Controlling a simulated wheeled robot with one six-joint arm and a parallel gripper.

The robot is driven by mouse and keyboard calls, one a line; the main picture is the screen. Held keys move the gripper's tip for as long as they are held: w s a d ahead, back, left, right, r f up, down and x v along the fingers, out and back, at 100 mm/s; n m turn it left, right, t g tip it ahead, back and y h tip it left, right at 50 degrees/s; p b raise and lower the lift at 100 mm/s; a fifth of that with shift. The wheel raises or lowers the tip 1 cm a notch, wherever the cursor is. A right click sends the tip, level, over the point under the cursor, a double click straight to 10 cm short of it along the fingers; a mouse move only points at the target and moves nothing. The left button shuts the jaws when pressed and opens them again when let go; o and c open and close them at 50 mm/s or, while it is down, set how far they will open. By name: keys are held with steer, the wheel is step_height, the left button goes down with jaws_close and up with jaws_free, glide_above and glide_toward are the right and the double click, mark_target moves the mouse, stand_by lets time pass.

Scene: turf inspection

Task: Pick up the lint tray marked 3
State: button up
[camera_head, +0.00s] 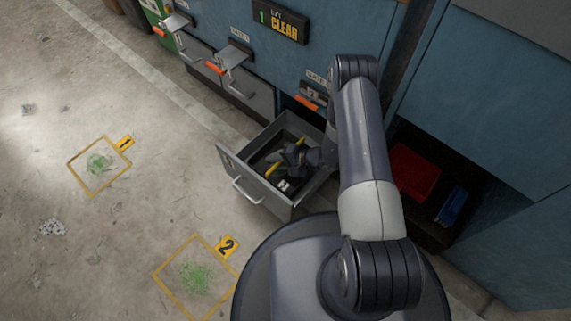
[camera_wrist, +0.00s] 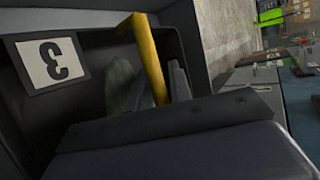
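The lint tray marked 3 is a dark tray with a yellow handle (camera_head: 273,169), inside a pulled-out grey drawer (camera_head: 228,162). In the wrist view its white label (camera_wrist: 53,62) shows the 3 upside down. The yellow handle (camera_wrist: 148,58) rises beside the label there. My gripper (camera_head: 286,160) reaches down into the drawer, close to the handle. In the wrist view a grey finger (camera_wrist: 180,84) stands right next to the handle. The other finger and any grip on the handle are not clear. A greyish lump, perhaps lint, shows behind the handle.
Closed drawers with orange tabs line the blue cabinet (camera_head: 250,60) at the upper left. A sign (camera_head: 280,20) reads "CLEAR". An open bay at right holds a red bin (camera_head: 413,172) and a blue one (camera_head: 452,206). Floor squares marked 1 (camera_head: 70,163) and 2 (camera_head: 171,292) hold green clippings.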

jaws_close()
steer(key=shift+r, duration=0.1)
stand_by(0.3)
